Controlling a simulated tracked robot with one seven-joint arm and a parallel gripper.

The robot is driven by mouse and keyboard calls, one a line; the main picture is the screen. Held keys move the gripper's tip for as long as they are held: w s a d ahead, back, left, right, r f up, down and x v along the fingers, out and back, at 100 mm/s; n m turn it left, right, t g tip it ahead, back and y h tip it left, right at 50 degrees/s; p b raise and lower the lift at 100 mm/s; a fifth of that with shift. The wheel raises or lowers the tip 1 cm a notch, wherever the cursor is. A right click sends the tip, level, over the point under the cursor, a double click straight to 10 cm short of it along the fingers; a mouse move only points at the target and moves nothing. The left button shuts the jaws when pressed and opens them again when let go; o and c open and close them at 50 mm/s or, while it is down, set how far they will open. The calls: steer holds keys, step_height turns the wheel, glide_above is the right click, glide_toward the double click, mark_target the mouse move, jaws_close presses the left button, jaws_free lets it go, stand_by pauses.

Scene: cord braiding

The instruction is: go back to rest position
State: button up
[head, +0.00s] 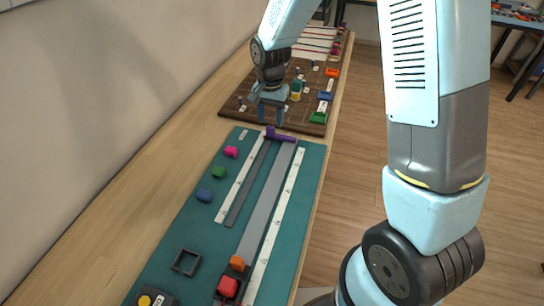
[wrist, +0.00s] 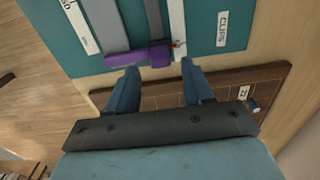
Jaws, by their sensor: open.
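My gripper (head: 270,118) is open, with its fingers pointing down above the gap between the teal mat and the brown board. Both fingers also show in the wrist view (wrist: 160,72), spread apart with nothing between them. A purple clip (head: 281,137) lies across the far end of the grey strip (head: 266,200) on the teal mat. In the wrist view the purple clip (wrist: 137,57) is just beyond the fingertips, and I cannot tell how far below them it is.
The teal mat (head: 308,210) holds pink (head: 231,151), green (head: 219,172) and blue (head: 205,195) pieces, an orange piece (head: 237,263) and a red block (head: 228,287). The brown board (head: 235,100) with pegs and coloured parts is behind. A wall runs along the left; open floor is right.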

steer(key=shift+r, duration=0.7)
steer(key=shift+r, duration=0.15)
steer(key=s+d+r+n+t, duration=0.1)
steer(key=s+d+r, duration=0.3)
steer(key=d+r, duration=0.4)
steer(key=s+d+r+n+t, duration=0.15)
steer(key=s+d+r, duration=0.3)
steer(key=r, duration=0.55)
steer(key=s+d+r+t, duration=0.1)
steer(key=s+d+r, duration=0.1)
steer(key=s, duration=0.3)
steer(key=s+d+r+n+t, duration=0.1)
steer(key=s+d+r, duration=0.1)
steer(key=s+d, duration=0.2)
steer(key=s+d+r+t, duration=0.1)
steer(key=s+d+r, duration=0.2)
steer(key=s, duration=0.3)
steer(key=shift+d, duration=0.5)
steer(key=shift+r, duration=0.1)
